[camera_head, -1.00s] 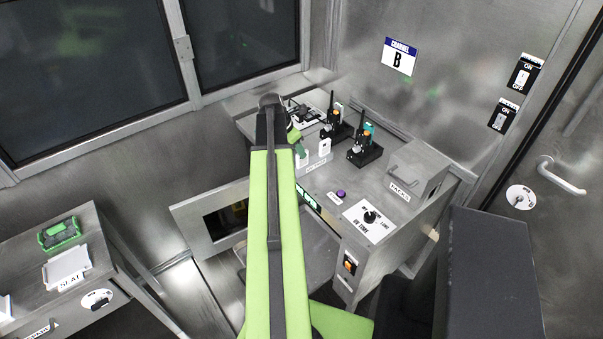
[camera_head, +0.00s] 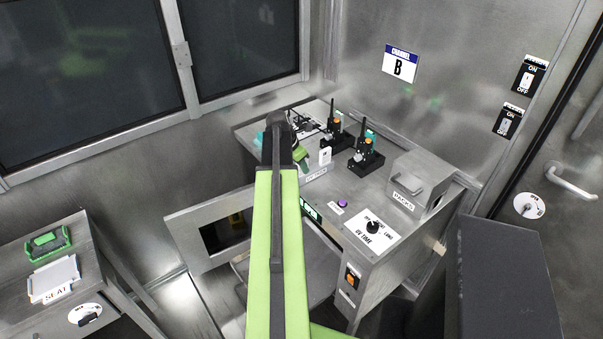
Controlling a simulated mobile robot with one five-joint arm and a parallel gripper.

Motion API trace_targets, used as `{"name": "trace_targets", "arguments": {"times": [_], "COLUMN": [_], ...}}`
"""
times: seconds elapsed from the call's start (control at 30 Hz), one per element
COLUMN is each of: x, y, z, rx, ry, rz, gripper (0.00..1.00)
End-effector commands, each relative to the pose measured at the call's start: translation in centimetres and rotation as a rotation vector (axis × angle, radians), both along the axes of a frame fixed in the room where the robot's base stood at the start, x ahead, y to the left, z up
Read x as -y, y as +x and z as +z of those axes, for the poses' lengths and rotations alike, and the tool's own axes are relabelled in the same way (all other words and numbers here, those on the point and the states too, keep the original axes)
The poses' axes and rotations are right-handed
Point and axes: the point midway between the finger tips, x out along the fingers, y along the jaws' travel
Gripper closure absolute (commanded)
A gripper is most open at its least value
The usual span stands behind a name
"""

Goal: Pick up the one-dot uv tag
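A small white tag (camera_head: 325,155) stands upright on a low metal holder with a label (camera_head: 316,174) on its front, on the steel bench. Its dots are too small to read, so I cannot tell whether it is the one-dot tag. My gripper (camera_head: 301,158), with green fingers, is just left of this tag, over the left part of the holder. The black wrist and green arm hide what lies behind them. No second tag shows clearly. I cannot see whether the fingers are open or shut, or whether they hold anything.
Two black radios (camera_head: 366,155) (camera_head: 336,133) with antennas stand behind and right of the holder. A metal box (camera_head: 418,183), a UV time dial (camera_head: 373,227) and a purple button (camera_head: 342,203) are on the bench's right side. An open door (camera_head: 190,225) hangs at its front left.

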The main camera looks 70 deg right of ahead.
Motion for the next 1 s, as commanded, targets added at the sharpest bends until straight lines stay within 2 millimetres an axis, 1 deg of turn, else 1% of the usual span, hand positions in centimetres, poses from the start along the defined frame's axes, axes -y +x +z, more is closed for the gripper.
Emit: {"name": "trace_targets", "arguments": {"times": [0.03, 0.1, 0.13, 0.57, 0.67, 0.77, 0.93, 1.0], "x": [0.0, 0.0, 0.0, 0.0, 0.0, 0.0, 0.0, -0.8], "y": [0.0, 0.0, 0.0, 0.1, 0.1, 0.1, 0.1, -1.6], "z": [0.0, 0.0, 0.0, 0.2, 0.9, 2.2, 5.1, 5.7], "rx": [0.0, 0.0, 0.0, 0.0, 0.0, 0.0, 0.0, 0.0], "ry": [0.0, 0.0, 0.0, 0.0, 0.0, 0.0, 0.0, 0.0], "rz": [0.0, 0.0, 0.0, 0.001, 0.001, 0.001, 0.001, -0.002], "gripper": [0.9, 0.99, 1.0, 1.0, 1.0, 1.0, 1.0, 1.0]}}
